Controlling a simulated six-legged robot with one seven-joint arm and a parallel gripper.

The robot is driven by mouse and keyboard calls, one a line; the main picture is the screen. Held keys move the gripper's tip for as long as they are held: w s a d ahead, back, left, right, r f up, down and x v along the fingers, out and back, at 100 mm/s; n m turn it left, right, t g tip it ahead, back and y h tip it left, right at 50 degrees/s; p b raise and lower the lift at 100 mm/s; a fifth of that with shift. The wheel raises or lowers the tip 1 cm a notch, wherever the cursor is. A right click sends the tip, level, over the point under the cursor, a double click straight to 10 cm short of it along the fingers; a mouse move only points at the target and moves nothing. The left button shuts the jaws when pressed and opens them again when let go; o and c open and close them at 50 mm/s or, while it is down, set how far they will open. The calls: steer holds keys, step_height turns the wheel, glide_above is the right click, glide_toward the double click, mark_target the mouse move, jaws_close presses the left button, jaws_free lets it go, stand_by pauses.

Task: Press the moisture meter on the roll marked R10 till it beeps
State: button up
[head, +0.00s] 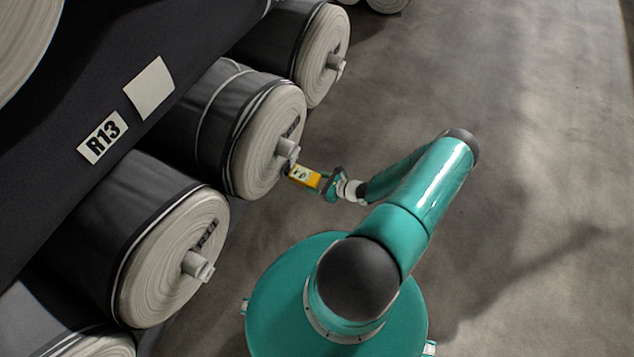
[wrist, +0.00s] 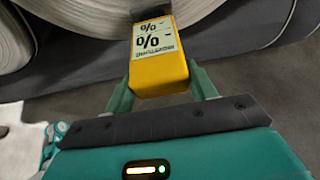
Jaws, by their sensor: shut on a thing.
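The moisture meter (head: 303,177) is a yellow block with a pale label bearing % signs, seen close in the wrist view (wrist: 160,72). My gripper (head: 322,182) is shut on it, with a green finger on each side in the wrist view. The meter's far end points at the end face of the middle roll (head: 262,165), just below its protruding core. Whether it touches the face I cannot tell. The roll also shows in the wrist view (wrist: 95,15).
A nearer roll (head: 165,265) with a core stub and a farther roll (head: 322,60) flank the middle one. An upper roll carries an R13 label (head: 103,138) and a blank pale sheet (head: 150,88). The concrete floor (head: 545,170) at right is clear.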

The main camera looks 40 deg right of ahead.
steer(key=shift+w+a, duration=0.1)
steer(key=shift+w, duration=0.3)
stand_by(0.8)
steer(key=s+d, duration=0.2)
steer(key=s, duration=0.4)
steer(key=shift+s+d, duration=0.2)
steer(key=shift+s, duration=0.15)
stand_by(0.8)
